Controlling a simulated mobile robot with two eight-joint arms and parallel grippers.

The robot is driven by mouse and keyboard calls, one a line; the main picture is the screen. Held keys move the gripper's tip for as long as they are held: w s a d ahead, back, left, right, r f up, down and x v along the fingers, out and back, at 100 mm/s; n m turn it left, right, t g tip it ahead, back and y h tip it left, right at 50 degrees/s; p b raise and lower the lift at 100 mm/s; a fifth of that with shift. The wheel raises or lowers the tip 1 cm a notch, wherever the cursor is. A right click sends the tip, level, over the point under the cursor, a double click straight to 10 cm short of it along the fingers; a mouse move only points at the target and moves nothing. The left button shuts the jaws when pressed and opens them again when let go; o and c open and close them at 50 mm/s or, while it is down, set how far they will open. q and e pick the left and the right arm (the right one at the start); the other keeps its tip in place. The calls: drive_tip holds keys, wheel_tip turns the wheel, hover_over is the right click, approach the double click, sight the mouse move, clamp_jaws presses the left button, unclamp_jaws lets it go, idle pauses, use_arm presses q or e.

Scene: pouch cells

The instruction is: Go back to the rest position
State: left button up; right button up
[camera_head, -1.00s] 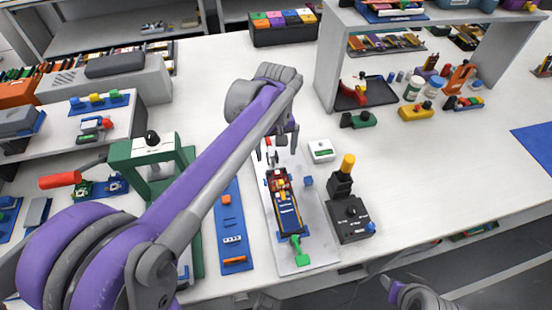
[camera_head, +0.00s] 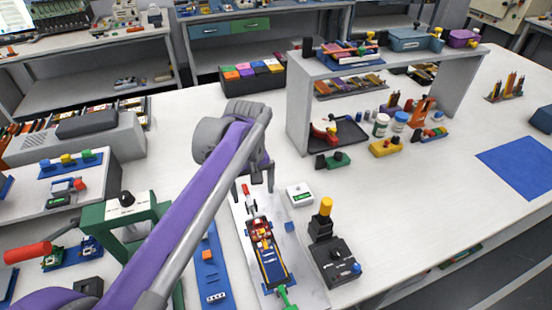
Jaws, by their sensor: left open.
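My left arm comes in from the lower left across the table. My left gripper (camera_head: 254,180) is open, pointing down over the far end of the fixture. The fixture on the white plate (camera_head: 302,277) is a dark and blue holder (camera_head: 270,262) with yellow and red parts and a green handle (camera_head: 287,297). The gripper's fingers stand above its far end, and I see nothing held between them. My right gripper is out of view.
A green press frame (camera_head: 115,215) with a red handle (camera_head: 27,252) stands at the left. A black box with a yellow knob (camera_head: 326,207) is right of the plate. A grey shelf (camera_head: 298,110) stands behind. The table's right middle is clear, before a blue mat (camera_head: 520,172).

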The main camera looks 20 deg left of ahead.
use_arm(q)
drive_tip(key=shift+s, duration=0.15)
drive_tip(key=s+d+f+m+t+p, duration=0.1)
drive_tip(key=s+f+m+t+p, duration=0.1)
drive_tip(key=s, duration=0.6)
drive_tip(key=s+d+f+m+t+p, duration=0.1)
drive_tip(key=s+f+m+t+p, duration=0.1)
drive_tip(key=s+m, duration=0.3)
drive_tip(key=s+t+p, duration=0.1)
drive_tip(key=s, duration=0.3)
drive_tip(key=shift+d+f+p, duration=0.2)
drive_tip(key=shift+p, duration=0.15)
drive_tip(key=shift+w, duration=0.1)
